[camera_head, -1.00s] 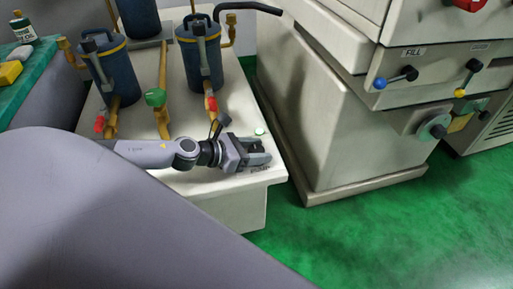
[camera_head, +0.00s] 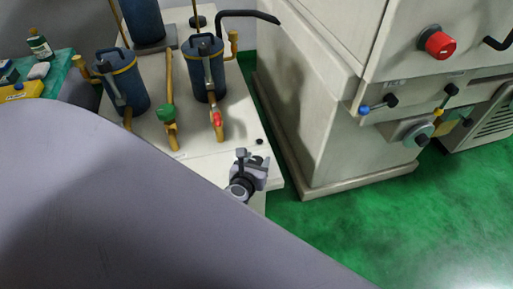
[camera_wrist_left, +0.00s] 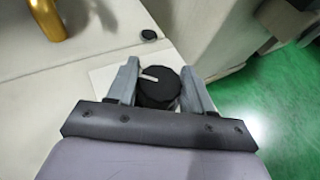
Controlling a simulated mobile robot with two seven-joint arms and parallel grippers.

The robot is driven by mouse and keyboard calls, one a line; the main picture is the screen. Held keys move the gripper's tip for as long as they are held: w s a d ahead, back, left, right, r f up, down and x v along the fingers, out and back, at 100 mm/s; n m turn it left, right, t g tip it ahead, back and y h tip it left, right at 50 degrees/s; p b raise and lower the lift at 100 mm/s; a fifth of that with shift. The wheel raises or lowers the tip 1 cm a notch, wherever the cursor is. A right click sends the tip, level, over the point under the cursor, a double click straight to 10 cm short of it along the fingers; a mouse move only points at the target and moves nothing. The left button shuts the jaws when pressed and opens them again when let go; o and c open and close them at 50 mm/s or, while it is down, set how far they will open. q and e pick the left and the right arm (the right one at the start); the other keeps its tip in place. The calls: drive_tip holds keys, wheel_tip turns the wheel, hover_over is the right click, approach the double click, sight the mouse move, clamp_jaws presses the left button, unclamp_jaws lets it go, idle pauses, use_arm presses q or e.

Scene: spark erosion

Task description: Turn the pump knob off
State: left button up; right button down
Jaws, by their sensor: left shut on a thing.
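The pump knob (camera_wrist_left: 161,84) is a round black knob with a white pointer mark in the left wrist view. The mark points toward the left of that view. My left gripper (camera_wrist_left: 160,70) has one finger on each side of the knob and is shut on it. In the head view my left gripper (camera_head: 256,168) is at the front right corner of the white bench (camera_head: 205,165) and hides the knob. A small round indicator (camera_wrist_left: 149,34) just beyond the knob is dark; it also shows in the head view (camera_head: 259,141). My right gripper is not in view.
Blue canisters (camera_head: 123,82) with brass pipes stand on the bench behind the gripper. A red valve handle (camera_head: 217,119) and a green one (camera_head: 167,112) are nearby. A large beige machine (camera_head: 320,110) stands to the right, beyond a strip of green floor.

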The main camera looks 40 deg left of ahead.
use_arm(q)
drive_tip(key=n+g+y, duration=0.2)
drive_tip(key=n+y, duration=0.1)
drive_tip(key=shift+d+n+y+p, duration=0.1)
drive_tip(key=shift+n+y+p, duration=0.2)
drive_tip(key=shift+n+y, duration=0.1)
drive_tip(key=n+g+y, duration=0.3)
drive_tip(key=n, duration=0.1)
drive_tip(key=shift+b, duration=0.35)
drive_tip(key=shift+n+g+y, duration=0.3)
drive_tip(key=shift+g+y, duration=0.1)
drive_tip(key=shift+g, duration=0.1)
drive_tip(key=o, duration=1)
drive_tip(key=shift+c, duration=0.2)
drive_tip(key=v, duration=0.7)
drive_tip(key=shift+r+p, duration=0.1)
drive_tip(key=shift+p, duration=0.3)
